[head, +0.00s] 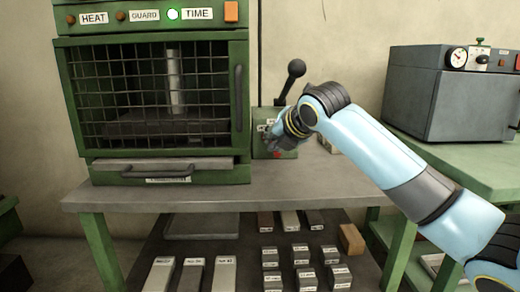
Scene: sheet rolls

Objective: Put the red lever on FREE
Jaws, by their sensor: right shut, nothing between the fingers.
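A green box (258,152) stands on the bench to the right of the caged press. A dark lever with a black ball knob (296,68) rises from it and leans right. A small red part (278,155) shows low on the box's front; I cannot tell whether it is the red lever. White labels on the box are partly covered, and I cannot read FREE. My right gripper (271,139) is shut and empty in front of the box, hiding part of its face. I cannot tell whether it touches the box. My left gripper is out of view.
The green press (165,172) has a closed mesh guard and a lit green lamp above. A grey oven (425,95) stands on a green table at right. Several labelled metal blocks (300,252) lie on the lower shelf. The bench front (300,185) is clear.

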